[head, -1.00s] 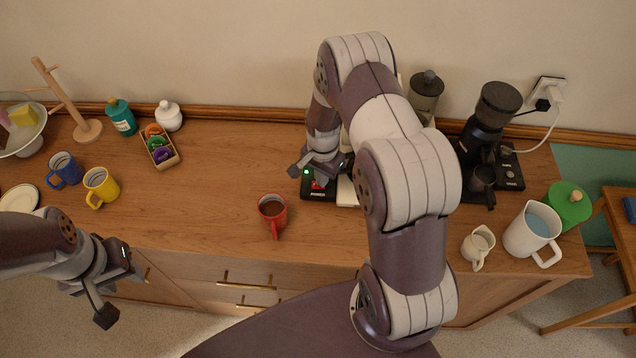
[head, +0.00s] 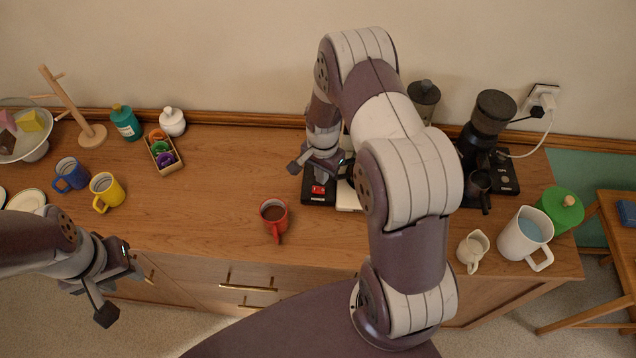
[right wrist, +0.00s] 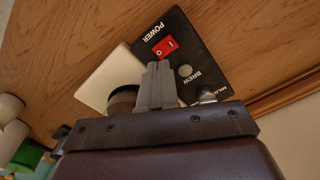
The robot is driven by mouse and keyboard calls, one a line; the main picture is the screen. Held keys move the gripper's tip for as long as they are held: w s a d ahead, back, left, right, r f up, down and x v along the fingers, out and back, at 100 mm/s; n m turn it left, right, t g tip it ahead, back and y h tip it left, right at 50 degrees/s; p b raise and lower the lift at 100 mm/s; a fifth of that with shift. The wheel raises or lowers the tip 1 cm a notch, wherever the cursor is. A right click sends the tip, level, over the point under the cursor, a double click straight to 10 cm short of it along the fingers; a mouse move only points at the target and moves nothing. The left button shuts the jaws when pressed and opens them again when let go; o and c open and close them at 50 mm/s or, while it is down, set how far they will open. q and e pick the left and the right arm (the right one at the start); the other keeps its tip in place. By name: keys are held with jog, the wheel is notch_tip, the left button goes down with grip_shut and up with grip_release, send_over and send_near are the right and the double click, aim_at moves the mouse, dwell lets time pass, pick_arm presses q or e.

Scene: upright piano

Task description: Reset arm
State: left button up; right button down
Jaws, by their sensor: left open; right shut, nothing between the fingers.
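My right gripper (head: 320,172) is over the black coffee machine panel (head: 317,198) at the back middle of the counter. In the right wrist view its fingers (right wrist: 158,84) are together with nothing between them. They point at the panel (right wrist: 205,62), which carries a red power switch (right wrist: 165,46) and a grey brew button. I cannot tell whether the fingertips touch the panel. My left gripper (head: 118,290) is open and empty in front of the counter's front edge at left. My right arm hides much of the coffee machine.
Yellow (head: 107,191) and blue (head: 70,175) mugs stand at left. A coffee grinder (head: 487,130), small jug (head: 472,250) and white pitcher (head: 525,240) stand at right. The counter left of the red mug is clear.

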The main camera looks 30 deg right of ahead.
notch_tip(320, 180, up, 2)
jog(key=shift+r+p, duration=0.2)
jog(key=shift+p, duration=0.45)
